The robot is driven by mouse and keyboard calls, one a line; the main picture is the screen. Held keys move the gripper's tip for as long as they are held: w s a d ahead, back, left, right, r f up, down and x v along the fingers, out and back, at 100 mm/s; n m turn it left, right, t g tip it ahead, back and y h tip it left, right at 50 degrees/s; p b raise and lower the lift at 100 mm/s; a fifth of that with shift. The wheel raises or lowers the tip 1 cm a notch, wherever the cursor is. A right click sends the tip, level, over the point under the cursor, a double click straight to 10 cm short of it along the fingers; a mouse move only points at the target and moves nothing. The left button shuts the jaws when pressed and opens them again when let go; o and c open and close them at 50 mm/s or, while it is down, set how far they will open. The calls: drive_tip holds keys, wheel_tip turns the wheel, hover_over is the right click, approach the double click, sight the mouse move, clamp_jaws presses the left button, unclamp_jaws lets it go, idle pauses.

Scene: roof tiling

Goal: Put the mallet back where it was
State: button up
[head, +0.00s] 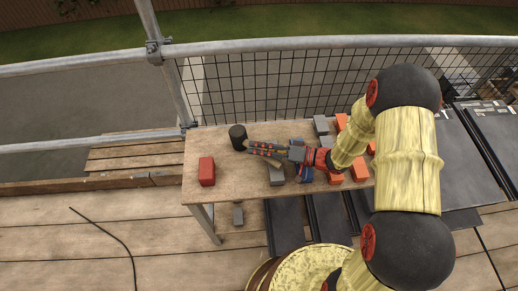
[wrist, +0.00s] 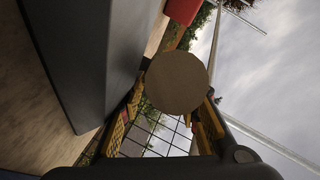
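The mallet's black head (head: 238,137) is above the left part of the table, just off the fingertips of my gripper (head: 256,149). My gripper reaches in from the right, low over the table. In the wrist view its two fingers (wrist: 176,108) stand apart on either side of a round brown end face (wrist: 176,82), which seems to be part of the mallet. I cannot tell whether the fingers press on it. The mallet's handle is not clearly visible. I cannot tell whether the mallet rests on the wood.
A red brick (head: 206,171) stands on the wooden table (head: 240,180) at the left. A grey block (head: 277,175) lies just below my gripper, and a blue item (head: 304,173) is beside it. Orange bricks (head: 336,177) and grey ones crowd the right. Mesh fencing (head: 270,85) runs behind.

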drive_tip(key=shift+s+f, duration=0.3)
drive_tip(key=shift+f, duration=0.2)
drive_tip(key=shift+r+p, duration=0.45)
drive_tip(key=shift+p, duration=0.25)
drive_tip(key=shift+d+r+p, duration=0.2)
drive_tip(key=shift+r+p, duration=0.15)
drive_tip(key=p+v, duration=0.2)
drive_tip(key=v, duration=0.9)
drive_tip(key=shift+w+d+r, duration=0.1)
drive_tip(key=shift+d+r, duration=0.15)
drive_tip(key=s+a+r+g, duration=0.1)
drive_tip(key=r, duration=0.1)
drive_tip(key=s+r+n+g+h, duration=0.1)
drive_tip(key=r, duration=0.1)
drive_tip(key=s+a+r+g, duration=0.1)
drive_tip(key=r+g, duration=0.1)
drive_tip(key=r, duration=0.1)
drive_tip(key=shift+s+a+n+h, duration=0.3)
drive_tip(key=shift+a, duration=0.05)
drive_tip(key=s+d+r+m+t+h, duration=0.1)
drive_tip(key=s+d+r+h, duration=0.1)
drive_tip(key=s+r+h, duration=0.2)
drive_tip(key=s+d+r+m+t+h, duration=0.1)
drive_tip(key=s+d+r+h, duration=0.2)
drive_tip(key=r, duration=0.6)
drive_tip(key=s+d+r+m+t+h, duration=0.1)
drive_tip(key=s+d+r+t+h, duration=0.1)
drive_tip(key=s+r+h, duration=0.4)
drive_tip(key=shift+d+r, duration=0.75)
